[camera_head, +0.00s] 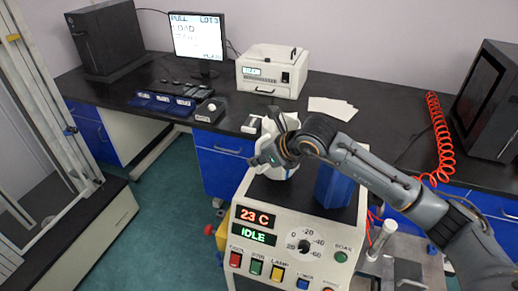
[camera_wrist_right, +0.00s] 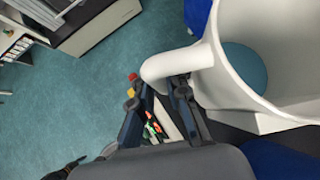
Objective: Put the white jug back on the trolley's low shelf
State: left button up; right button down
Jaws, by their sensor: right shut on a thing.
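The white jug (camera_head: 285,168) is at the back of the black-topped control cabinet, partly hidden behind my right gripper (camera_head: 270,158). In the right wrist view the jug (camera_wrist_right: 235,82) fills the right side, open mouth toward the camera. My right gripper (camera_wrist_right: 158,98) is shut on its handle (camera_wrist_right: 178,65). I cannot tell whether the jug's base touches the cabinet top. My left gripper is out of view. I cannot clearly make out the trolley's low shelf.
A blue container (camera_head: 334,188) stands right of the jug on the control cabinet (camera_head: 290,245). The black bench (camera_head: 390,118) behind carries a white instrument (camera_head: 272,72), a monitor (camera_head: 198,38) and papers (camera_head: 332,107). A red coiled hose (camera_head: 440,140) hangs at right. Green floor at left is clear.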

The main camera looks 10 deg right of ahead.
aim_at(260, 168)
notch_tip(260, 168, down, 2)
jog(key=shift+a+f+p, duration=0.1)
jog(key=shift+f+p, duration=0.05)
jog(key=shift+p, duration=0.35)
jog(key=shift+w+f, duration=0.1)
jog(key=shift+f, duration=0.25)
jog(key=c, duration=1.8)
grip_release()
jog(key=shift+f, duration=0.3)
jog(key=o, duration=0.5)
jog(key=shift+s+r, duration=0.1)
jog(key=shift+s, duration=0.15)
jog(key=shift+c, duration=0.2)
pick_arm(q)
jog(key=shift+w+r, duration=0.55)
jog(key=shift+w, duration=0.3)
